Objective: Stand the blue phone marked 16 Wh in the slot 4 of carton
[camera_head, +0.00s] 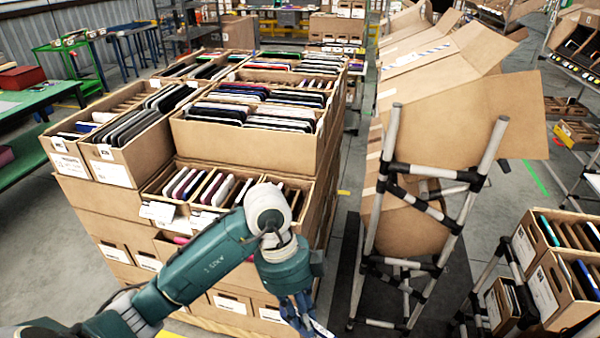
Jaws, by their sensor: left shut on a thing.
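My left gripper (303,316) is at the bottom edge of the view, right of the picture's centre, with its fingers pointing down. It is shut on a thin flat item (322,329), of which only a pale sliver shows. The rest is hidden by the fingers and cut off by the frame, so I cannot read its marking or tell if it is blue. A slotted carton (540,284) with a few phones upright in it is tilted on a rack at the lower right, well apart from the gripper. No slot number is readable. My right gripper is not in view.
Stacked cartons (240,137) full of upright phones stand left of centre, behind my left arm. A pipe rack (388,160) with large tilted cartons (465,105) stands between the gripper and the right-hand rack. A green table (35,100) is at the far left.

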